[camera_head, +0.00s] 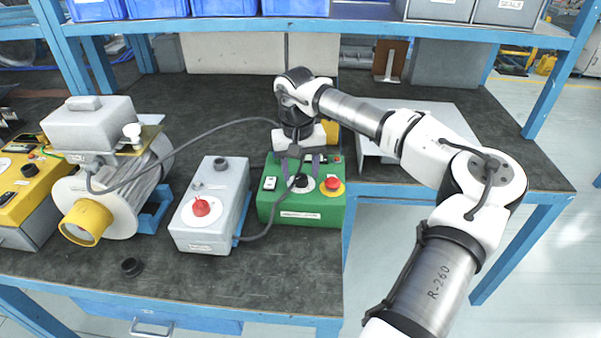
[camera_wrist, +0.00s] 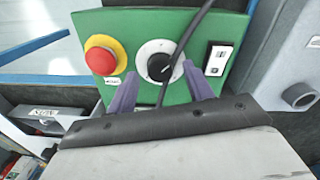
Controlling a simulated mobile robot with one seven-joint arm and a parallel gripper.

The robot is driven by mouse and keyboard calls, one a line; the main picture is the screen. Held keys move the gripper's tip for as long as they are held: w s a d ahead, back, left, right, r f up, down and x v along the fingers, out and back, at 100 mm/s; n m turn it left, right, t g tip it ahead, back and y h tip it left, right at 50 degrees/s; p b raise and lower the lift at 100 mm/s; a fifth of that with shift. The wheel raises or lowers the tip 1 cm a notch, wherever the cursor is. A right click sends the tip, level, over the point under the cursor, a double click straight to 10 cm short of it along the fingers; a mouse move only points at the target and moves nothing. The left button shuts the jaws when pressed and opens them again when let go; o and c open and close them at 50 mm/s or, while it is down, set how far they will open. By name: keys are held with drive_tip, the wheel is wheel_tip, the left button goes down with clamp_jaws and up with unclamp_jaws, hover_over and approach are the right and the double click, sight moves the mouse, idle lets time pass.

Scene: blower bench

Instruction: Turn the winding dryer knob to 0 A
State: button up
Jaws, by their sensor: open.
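A green box (camera_head: 267,208) stands on the bench, with a label too small to read. Its front panel carries a black knob (camera_head: 302,181) on a white dial, which also shows in the wrist view (camera_wrist: 160,67). The dial's markings are not legible, so I cannot tell the setting. My gripper (camera_head: 305,164) is open just above this panel. In the wrist view my gripper's (camera_wrist: 159,70) two purple fingers lie on either side of the knob, with visible gaps. I cannot tell whether the tips reach down around it.
Beside the knob are a red stop button (camera_head: 333,184) on yellow and a rocker switch (camera_head: 269,183). A grey box (camera_head: 218,181) with a red knob stands to the left. A dark cable (camera_head: 190,150) loops over the bench and passes near the knob.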

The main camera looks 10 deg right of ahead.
sight(298, 177)
wheel_tip(298, 177, up, 13)
drive_tip(key=b, duration=0.1)
drive_tip(key=shift+a+f, duration=0.2)
drive_tip(key=shift+a, duration=0.15)
